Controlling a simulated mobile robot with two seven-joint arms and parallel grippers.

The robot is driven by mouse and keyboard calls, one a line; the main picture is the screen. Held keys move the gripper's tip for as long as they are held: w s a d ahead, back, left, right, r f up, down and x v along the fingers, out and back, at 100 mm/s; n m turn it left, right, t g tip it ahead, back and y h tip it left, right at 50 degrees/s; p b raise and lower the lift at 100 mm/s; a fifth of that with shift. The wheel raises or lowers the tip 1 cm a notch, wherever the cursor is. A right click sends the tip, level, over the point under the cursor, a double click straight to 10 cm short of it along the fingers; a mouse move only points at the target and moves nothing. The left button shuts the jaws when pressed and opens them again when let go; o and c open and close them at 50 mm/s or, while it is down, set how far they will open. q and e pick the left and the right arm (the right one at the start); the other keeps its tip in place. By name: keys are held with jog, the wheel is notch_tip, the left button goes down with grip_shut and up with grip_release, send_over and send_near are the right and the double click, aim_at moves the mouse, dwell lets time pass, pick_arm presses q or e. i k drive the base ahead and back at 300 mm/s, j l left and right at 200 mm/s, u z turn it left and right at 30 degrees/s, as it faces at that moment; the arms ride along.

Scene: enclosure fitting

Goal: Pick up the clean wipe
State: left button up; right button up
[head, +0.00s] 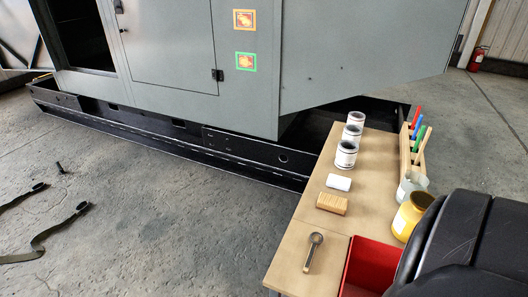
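A small white folded pad (339,183), which looks like the clean wipe, lies flat on the wooden table (325,224). It sits between the nearest of three cans and a tan wooden block (332,204). Nothing covers it or touches it that I can see. Neither of my grippers shows in the head view. A large black rounded shape, probably part of my own arm, fills the lower right corner and hides part of the table there.
Three cans (346,156) stand in a row behind the wipe. A metal tool (313,250) and a red tray (376,262) are at the near end. A yellow jar (407,219), a clear cup (409,186) and a tool rack (405,153) line the right. A grey enclosure (330,55) stands behind.

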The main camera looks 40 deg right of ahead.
aim_at(337, 182)
jog(key=i+j+z, duration=0.1)
jog(key=i, duration=0.35)
jog(key=i+j+z, duration=0.15)
jog(key=i+j, duration=0.25)
jog(key=i+j+z, duration=0.1)
jog(key=i+j, duration=0.2)
jog(key=i, duration=0.15)
jog(key=i+l+z, duration=0.15)
jog(key=z, duration=0.3)
jog(key=i+z, duration=0.65)
jog(key=z, duration=0.2)
jog(key=i+z, duration=0.25)
jog(key=z, duration=0.2)
